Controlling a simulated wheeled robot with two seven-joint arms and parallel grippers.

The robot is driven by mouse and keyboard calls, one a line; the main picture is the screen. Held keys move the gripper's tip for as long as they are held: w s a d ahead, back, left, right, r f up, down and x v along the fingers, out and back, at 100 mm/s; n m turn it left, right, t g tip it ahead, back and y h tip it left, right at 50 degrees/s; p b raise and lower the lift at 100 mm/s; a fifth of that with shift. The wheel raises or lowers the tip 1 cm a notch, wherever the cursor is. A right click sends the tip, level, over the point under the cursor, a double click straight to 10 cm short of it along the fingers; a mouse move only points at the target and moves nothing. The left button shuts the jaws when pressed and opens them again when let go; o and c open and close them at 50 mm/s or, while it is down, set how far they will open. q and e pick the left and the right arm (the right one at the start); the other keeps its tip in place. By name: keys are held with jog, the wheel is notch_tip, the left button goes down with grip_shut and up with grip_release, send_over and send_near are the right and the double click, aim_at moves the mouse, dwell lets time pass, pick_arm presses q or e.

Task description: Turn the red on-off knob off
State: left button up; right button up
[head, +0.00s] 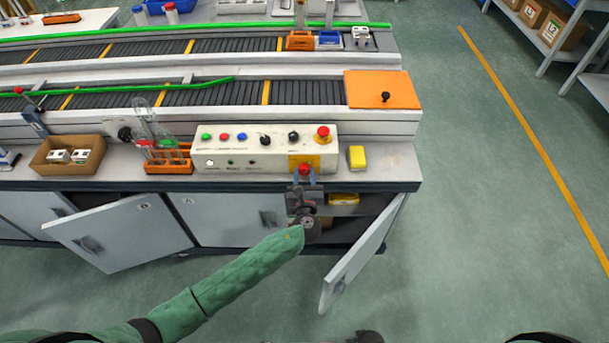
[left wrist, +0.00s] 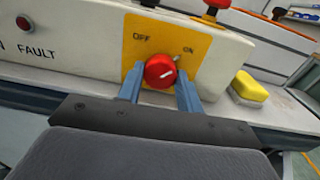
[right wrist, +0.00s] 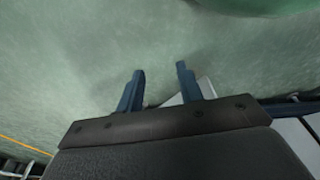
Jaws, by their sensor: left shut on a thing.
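The red on-off knob (head: 304,168) sits on a yellow plate at the lower right of the white control box (head: 230,137). In the left wrist view the knob (left wrist: 159,71) shows a white mark on its right side, slanting up towards the ON label (left wrist: 188,49). The OFF label (left wrist: 141,38) is at its upper left. My left gripper (head: 304,177) is shut on the knob, one blue finger on each side of it (left wrist: 160,88). My right gripper (right wrist: 160,72) is open and empty above the green floor.
A red mushroom button (head: 323,132) stands on the box top above the knob. A yellow block (head: 357,157) lies on the bench right of the box. Below, a cabinet door (head: 362,255) hangs open near my left arm. The floor to the right is clear.

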pick_arm(q)
jog(key=shift+f, duration=0.1)
pick_arm(e)
jog(key=shift+f, duration=0.1)
pick_arm(q)
jog(key=n+b, duration=1)
jog(key=n, duration=0.1)
jog(key=shift+b, duration=0.35)
jog(key=shift+n, duration=0.4)
pick_arm(e)
jog(key=w+a+r, duration=0.1)
jog(key=a+r, duration=0.1)
jog(key=r, duration=1.7)
jog(key=w+a+r, duration=0.2)
jog(key=r, duration=1.6)
pick_arm(q)
jog(key=n+b, duration=0.3)
jog(key=shift+n+b, duration=0.7)
jog(key=shift+n, duration=0.8)
pick_arm(e)
jog(key=w+a+f+t+y, duration=0.1)
jog(key=w+a+f+y, duration=0.1)
jog(key=a+f, duration=0.3)
jog(key=shift+a+f, duration=0.3)
jog(key=shift+f, duration=0.3)
